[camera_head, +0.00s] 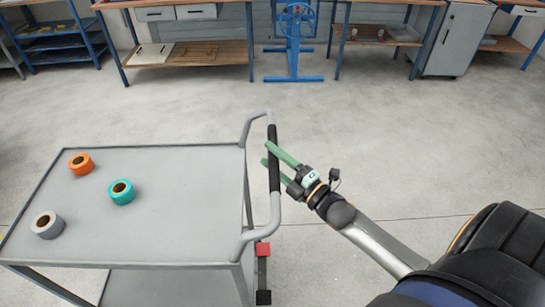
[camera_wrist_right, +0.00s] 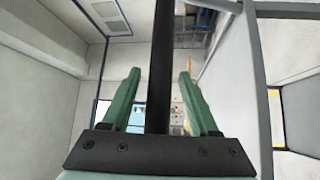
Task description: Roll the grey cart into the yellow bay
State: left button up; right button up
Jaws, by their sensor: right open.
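The grey cart (camera_head: 180,220) stands at the left of the head view, with a flat top and a push handle (camera_head: 274,158) on its right side. The handle's dark grip runs between the two green fingers of my right gripper (camera_head: 275,158), which is open around it. In the right wrist view the dark bar (camera_wrist_right: 160,70) passes between the open fingers (camera_wrist_right: 155,90), with a gap on each side. My left gripper is not in view. No yellow bay can be made out in the head view.
Orange (camera_head: 81,163), teal (camera_head: 121,191) and grey (camera_head: 47,224) tape rolls lie on the cart top. Workbenches (camera_head: 190,54), a blue stand (camera_head: 294,45) and a grey cabinet (camera_head: 455,38) line the back. The floor (camera_head: 400,130) between is clear.

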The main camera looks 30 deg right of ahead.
grip_shut()
dwell(0.5)
dwell(0.9)
